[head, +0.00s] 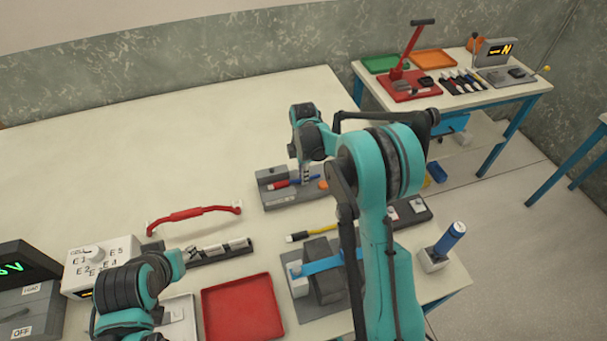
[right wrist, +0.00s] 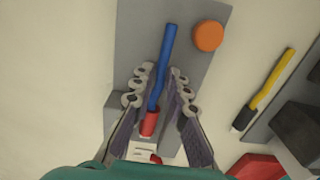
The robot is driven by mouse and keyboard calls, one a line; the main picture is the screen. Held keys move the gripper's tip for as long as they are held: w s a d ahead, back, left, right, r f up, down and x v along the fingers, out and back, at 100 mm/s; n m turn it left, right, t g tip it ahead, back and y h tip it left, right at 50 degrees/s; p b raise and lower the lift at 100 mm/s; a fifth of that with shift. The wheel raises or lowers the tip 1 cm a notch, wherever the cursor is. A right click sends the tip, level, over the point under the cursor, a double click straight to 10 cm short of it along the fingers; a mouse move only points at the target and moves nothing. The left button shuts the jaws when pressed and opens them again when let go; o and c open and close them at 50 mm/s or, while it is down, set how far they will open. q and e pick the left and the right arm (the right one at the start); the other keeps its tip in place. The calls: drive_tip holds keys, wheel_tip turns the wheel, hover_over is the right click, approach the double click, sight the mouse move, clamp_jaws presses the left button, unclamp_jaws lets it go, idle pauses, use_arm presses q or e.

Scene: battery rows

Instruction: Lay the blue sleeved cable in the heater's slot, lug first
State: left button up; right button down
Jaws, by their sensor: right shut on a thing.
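The blue cable (right wrist: 168,48) with its red sleeve (right wrist: 149,123) lies between the fingers of my right gripper (right wrist: 163,78), which is shut on it. It runs lengthwise over the grey heater plate (right wrist: 195,75), with the red end toward the grey block and the blue end free. In the head view the cable (head: 309,177) and its red end (head: 278,184) show at the heater (head: 291,200), below my right gripper (head: 306,173). Whether the lug is inside the slot, I cannot tell. Only part of my left arm shows at lower left; its gripper is not seen.
An orange round knob (right wrist: 207,35) sits beside the cable on the plate. A yellow cable (head: 312,232), a red tray (head: 243,308), a red handle-like bar (head: 195,213) and a blue-topped holder (head: 443,248) are nearby. The table's back left is clear.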

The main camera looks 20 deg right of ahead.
drive_tip(key=c, duration=1.4)
unclamp_jaws()
wheel_tip(320, 180, up, 12)
drive_tip(key=s+r+m+t, duration=0.2)
drive_tip(key=s+r+m, duration=0.15)
drive_tip(key=s, duration=0.25)
drive_tip(key=s+r+m+t, duration=0.1)
drive_tip(key=s+r+m, duration=0.2)
drive_tip(key=s+m, duration=0.3)
drive_tip(key=s+f+m+t, duration=0.1)
drive_tip(key=s+m, duration=0.2)
drive_tip(key=s, duration=0.1)
drive_tip(key=s+f+m+t, duration=0.1)
drive_tip(key=s+m, duration=0.2)
drive_tip(key=s, duration=0.2)
drive_tip(key=s+f+m+t, duration=0.1)
drive_tip(key=s+m+t, duration=0.1)
drive_tip(key=s, duration=0.3)
drive_tip(key=shift+d+f+m, duration=0.1)
drive_tip(key=shift+f+m, duration=0.1)
drive_tip(key=shift+m, duration=0.25)
